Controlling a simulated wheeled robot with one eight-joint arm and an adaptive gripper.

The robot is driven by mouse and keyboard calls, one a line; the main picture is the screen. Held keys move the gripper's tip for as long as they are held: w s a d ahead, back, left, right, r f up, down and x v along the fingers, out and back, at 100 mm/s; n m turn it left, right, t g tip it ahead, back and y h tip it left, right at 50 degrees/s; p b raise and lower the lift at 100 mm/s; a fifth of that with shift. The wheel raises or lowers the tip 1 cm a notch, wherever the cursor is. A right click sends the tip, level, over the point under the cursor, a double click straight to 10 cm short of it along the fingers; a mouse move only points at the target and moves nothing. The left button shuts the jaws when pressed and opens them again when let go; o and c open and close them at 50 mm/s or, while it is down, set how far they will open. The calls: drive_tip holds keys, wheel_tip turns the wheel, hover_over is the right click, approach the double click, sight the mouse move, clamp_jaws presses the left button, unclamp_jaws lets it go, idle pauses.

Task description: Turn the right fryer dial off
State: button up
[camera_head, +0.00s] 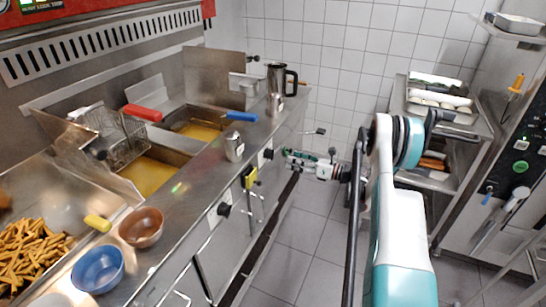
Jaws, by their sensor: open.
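The right fryer dial (268,154) is a small black knob on a pale plate on the fryer's front panel. A second black dial (224,210) sits on the same panel, nearer to me. My gripper (288,156) is just right of the right dial in the picture, with its fingers pointing toward the panel. It is open and seems to hold nothing. I cannot tell whether a fingertip touches the dial. The dial's pointer direction is too small to read.
The fryer (195,131) holds oil, with a basket (122,140) at left. Bowls (98,268) and a shaker (234,148) stand along the counter edge. A yellow-handled tool (250,178) hangs in front. A food trolley (440,180) stands at right. The tiled floor between is clear.

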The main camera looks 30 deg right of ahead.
sight(273, 154)
drive_tip(key=b+x, duration=0.2)
drive_tip(key=x, duration=0.8)
drive_tip(key=shift+b, duration=0.3)
drive_tip(key=c, duration=1.1)
